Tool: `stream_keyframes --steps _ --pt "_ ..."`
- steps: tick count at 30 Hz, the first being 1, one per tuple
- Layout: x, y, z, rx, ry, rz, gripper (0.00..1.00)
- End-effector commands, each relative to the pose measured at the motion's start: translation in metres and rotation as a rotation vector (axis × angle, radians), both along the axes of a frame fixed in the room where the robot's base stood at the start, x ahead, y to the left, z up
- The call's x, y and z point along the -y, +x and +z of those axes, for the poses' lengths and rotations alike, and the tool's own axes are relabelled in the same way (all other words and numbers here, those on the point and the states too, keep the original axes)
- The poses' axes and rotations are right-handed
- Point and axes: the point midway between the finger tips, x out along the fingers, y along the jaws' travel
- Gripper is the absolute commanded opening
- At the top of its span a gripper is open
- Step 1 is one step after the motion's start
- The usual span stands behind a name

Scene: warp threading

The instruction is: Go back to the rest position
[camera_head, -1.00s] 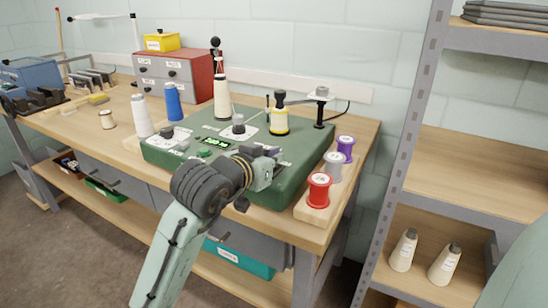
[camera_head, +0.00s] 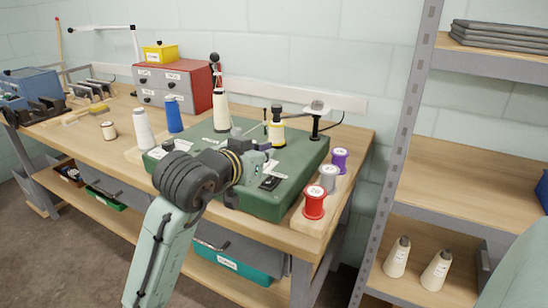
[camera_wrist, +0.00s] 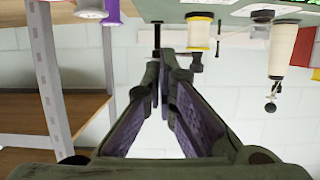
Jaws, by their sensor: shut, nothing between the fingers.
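My gripper (camera_head: 266,151) is above the green machine (camera_head: 285,190) on the wooden bench and points away toward the wall. My wrist hides part of it in the head view. In the wrist view my gripper (camera_wrist: 164,60) has its fingers drawn together at the tips, with nothing between them. That view is upside down, with the bench edge along the top. It shows the wall beyond the fingers, the yellow-banded spool (camera_wrist: 200,32) beside the tips and a cream cone (camera_wrist: 281,50) to the right.
Red (camera_head: 314,203), grey (camera_head: 328,178) and purple (camera_head: 340,160) spools stand on a wooden strip at the bench's right edge. A black post (camera_head: 316,125) rises at the machine's back corner. A metal shelf (camera_head: 399,150) stands at the right, with two cones on its lower board.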

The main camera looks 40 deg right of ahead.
Motion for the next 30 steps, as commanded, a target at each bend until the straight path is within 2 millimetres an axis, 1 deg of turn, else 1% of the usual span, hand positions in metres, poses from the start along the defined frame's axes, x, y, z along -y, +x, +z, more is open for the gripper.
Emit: stream_keyframes --steps 1,3,7,12,17,19,21,23,26,27,29,30 --pt "-0.01 -0.004 0.002 0.005 -0.001 0.002 0.0" --pt "-0.021 -0.009 0.007 0.003 -0.002 0.001 0.0" --pt "-0.036 -0.015 0.015 0.003 -0.001 0.001 0.0" --pt "-0.045 -0.019 0.019 0.0 0.0 0.001 0.0" --pt "-0.046 -0.019 0.02 0.0 0.0 0.001 0.0" --pt "-0.048 -0.016 0.023 0.006 -0.014 0.011 0.0" --pt "-0.058 -0.006 0.033 0.027 -0.056 0.045 0.0" --pt "-0.074 0.008 0.049 0.062 -0.119 0.096 0.0" --pt "-0.119 0.037 0.087 0.155 -0.26 0.222 0.0" --pt "-0.142 0.048 0.103 0.203 -0.319 0.28 0.0" --pt "-0.18 0.061 0.127 0.281 -0.402 0.37 0.0" --pt "-0.207 0.068 0.142 0.334 -0.453 0.43 0.0"
